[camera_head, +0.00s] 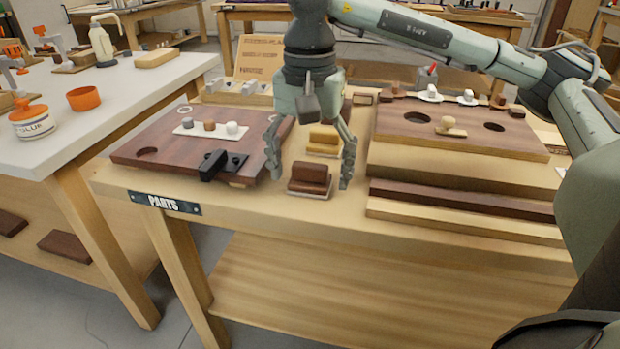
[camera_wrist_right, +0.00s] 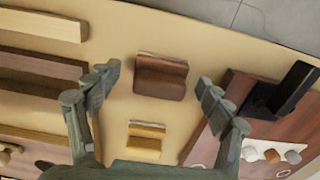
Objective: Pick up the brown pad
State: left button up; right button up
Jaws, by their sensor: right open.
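The brown pad (camera_head: 310,179) is a dark brown block with a raised grip and a pale base, lying near the front edge of the parts bench. My right gripper (camera_head: 311,178) is open and empty, pointing down, with its fingers to either side of the brown pad in the head view. In the right wrist view the brown pad (camera_wrist_right: 161,76) sits ahead of the spread fingertips, clear of both. A yellow pad (camera_head: 324,142) lies just behind it; it also shows in the wrist view (camera_wrist_right: 146,138). My left gripper is out of view.
A dark red-brown board (camera_head: 150,152) with a black handle (camera_head: 214,165) lies left of the pads. A board with round holes (camera_head: 470,142) and long dark and light strips (camera_head: 460,198) lie to the right. The bench's front edge is close to the brown pad.

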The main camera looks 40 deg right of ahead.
aim_at(309, 166)
jog(key=shift+f, duration=0.2)
jog(key=c, duration=1.3)
jog(key=shift+r, duration=0.1)
jog(key=shift+r, duration=0.55)
notch_tip(309, 166, up, 3)
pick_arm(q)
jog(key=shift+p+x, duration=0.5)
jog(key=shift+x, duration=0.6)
pick_arm(e)
jog(key=s+a+r, duration=0.4)
jog(key=s+a, duration=0.1)
jog(key=s+a+r, duration=0.2)
jog(key=s+a, duration=0.1)
jog(key=shift+s+r, duration=0.25)
jog(key=shift+r, duration=0.15)
